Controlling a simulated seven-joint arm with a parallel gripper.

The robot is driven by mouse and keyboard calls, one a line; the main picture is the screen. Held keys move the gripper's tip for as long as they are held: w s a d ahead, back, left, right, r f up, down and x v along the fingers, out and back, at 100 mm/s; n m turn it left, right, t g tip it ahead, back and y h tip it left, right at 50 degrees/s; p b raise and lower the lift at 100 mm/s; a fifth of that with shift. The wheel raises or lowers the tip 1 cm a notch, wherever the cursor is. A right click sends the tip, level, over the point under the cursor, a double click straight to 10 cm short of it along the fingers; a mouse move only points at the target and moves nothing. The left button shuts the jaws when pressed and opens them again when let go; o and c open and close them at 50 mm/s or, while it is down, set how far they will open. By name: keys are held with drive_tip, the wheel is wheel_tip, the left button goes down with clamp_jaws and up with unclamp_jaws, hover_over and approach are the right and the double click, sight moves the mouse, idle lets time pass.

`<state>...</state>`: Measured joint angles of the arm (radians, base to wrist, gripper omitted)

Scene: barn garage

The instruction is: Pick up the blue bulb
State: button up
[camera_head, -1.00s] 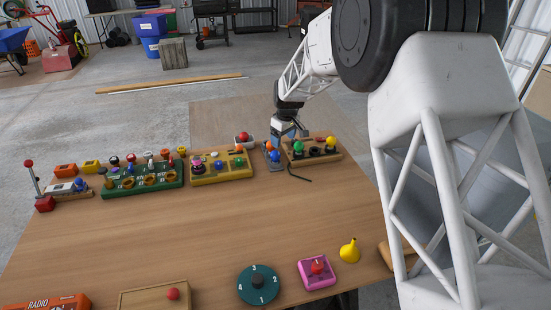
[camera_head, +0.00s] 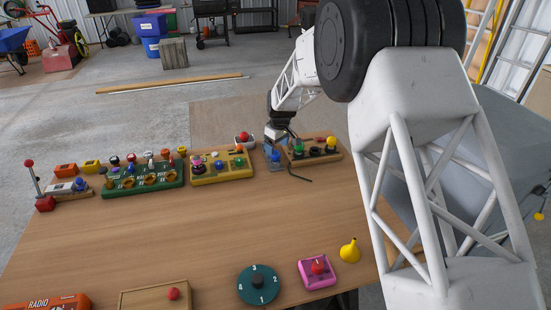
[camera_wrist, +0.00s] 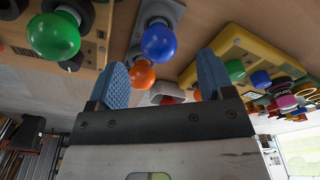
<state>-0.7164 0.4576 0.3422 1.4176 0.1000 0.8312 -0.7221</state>
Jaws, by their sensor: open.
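The blue bulb (camera_head: 276,157) is a round glossy ball on a small grey base at the back of the table. In the wrist view the blue bulb (camera_wrist: 158,42) shows just beyond the fingertips, roughly centred between them. An orange bulb (camera_wrist: 142,75) stands beside it and appears between the two blue fingers. My gripper (camera_wrist: 163,72) is open, with nothing held. In the head view my gripper (camera_head: 273,142) is just above and behind the blue bulb and covers most of the orange one.
A board with a green bulb (camera_head: 298,148) and a yellow bulb (camera_head: 331,140) stands close on the right; the green bulb also shows in the wrist view (camera_wrist: 53,36). A yellow board (camera_head: 236,173) stands on the left. The table's middle is clear.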

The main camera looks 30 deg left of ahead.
sight(276, 151)
drive_tip(key=shift+f, duration=0.1)
drive_tip(key=shift+w+a+f, duration=0.1)
drive_tip(key=shift+a+f, duration=0.1)
drive_tip(key=shift+f, duration=1.05)
drive_tip(key=shift+w+a+f, duration=0.1)
drive_tip(key=shift+a+f, duration=0.05)
drive_tip(key=shift+f, duration=1.1)
drive_tip(key=c, duration=1)
